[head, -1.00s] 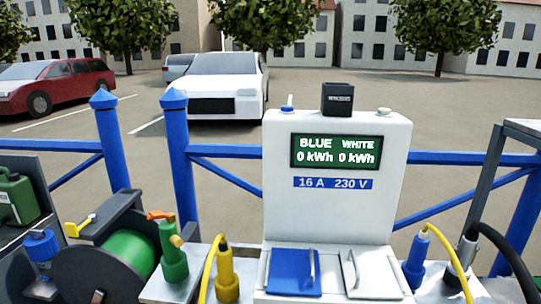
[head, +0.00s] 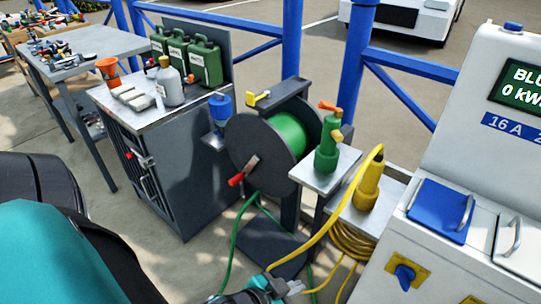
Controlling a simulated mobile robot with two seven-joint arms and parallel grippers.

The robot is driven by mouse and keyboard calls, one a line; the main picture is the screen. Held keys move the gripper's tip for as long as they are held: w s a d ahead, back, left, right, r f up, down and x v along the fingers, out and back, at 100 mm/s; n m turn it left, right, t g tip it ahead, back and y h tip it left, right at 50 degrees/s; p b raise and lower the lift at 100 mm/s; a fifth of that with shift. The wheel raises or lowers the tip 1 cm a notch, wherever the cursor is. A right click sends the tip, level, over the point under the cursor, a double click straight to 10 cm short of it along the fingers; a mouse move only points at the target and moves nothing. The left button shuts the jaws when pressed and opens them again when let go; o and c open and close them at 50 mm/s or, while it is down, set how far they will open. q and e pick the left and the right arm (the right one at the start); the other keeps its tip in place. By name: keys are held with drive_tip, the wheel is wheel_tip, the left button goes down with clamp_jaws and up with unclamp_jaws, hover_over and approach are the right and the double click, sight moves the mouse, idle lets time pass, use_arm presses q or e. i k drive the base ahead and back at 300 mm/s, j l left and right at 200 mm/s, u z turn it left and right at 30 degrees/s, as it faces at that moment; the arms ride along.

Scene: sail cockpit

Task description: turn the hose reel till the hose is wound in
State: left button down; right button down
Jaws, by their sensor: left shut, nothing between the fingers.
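The hose reel (head: 250,145) stands in the middle of the head view, with dark grey side discs and green hose (head: 289,133) wound on its drum. A crank with a red handle (head: 237,180) is on its near face. A length of green hose (head: 235,240) hangs from the reel and runs down to the ground. My left gripper (head: 294,288) is at the bottom edge, partly cut off, below and apart from the crank. It is shut and empty. My right gripper is out of view.
A grey cabinet (head: 185,185) with green cans and bottles stands left of the reel. Paved ground is open in front.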

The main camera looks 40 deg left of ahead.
sight(264, 149)
drive_tip(key=k+j+z, duration=0.1)
drive_tip(key=j, duration=0.55)
drive_tip(key=k+j+z, duration=0.15)
drive_tip(key=j, duration=0.55)
drive_tip(key=k+j+z, duration=0.1)
drive_tip(key=j, duration=0.55)
drive_tip(key=k+j+z, duration=0.15)
drive_tip(key=j, duration=0.45)
drive_tip(key=k+j+z, duration=0.1)
drive_tip(key=k+j, duration=0.15)
drive_tip(key=j, duration=0.4)
drive_tip(key=k+j+z, duration=0.1)
drive_tip(key=k+j, duration=0.15)
drive_tip(key=j, duration=0.3)
drive_tip(key=k+j+z, duration=0.15)
drive_tip(key=j, duration=0.45)
drive_tip(key=k+j+z, duration=0.1)
drive_tip(key=k+j, duration=0.3)
drive_tip(key=j, duration=0.15)
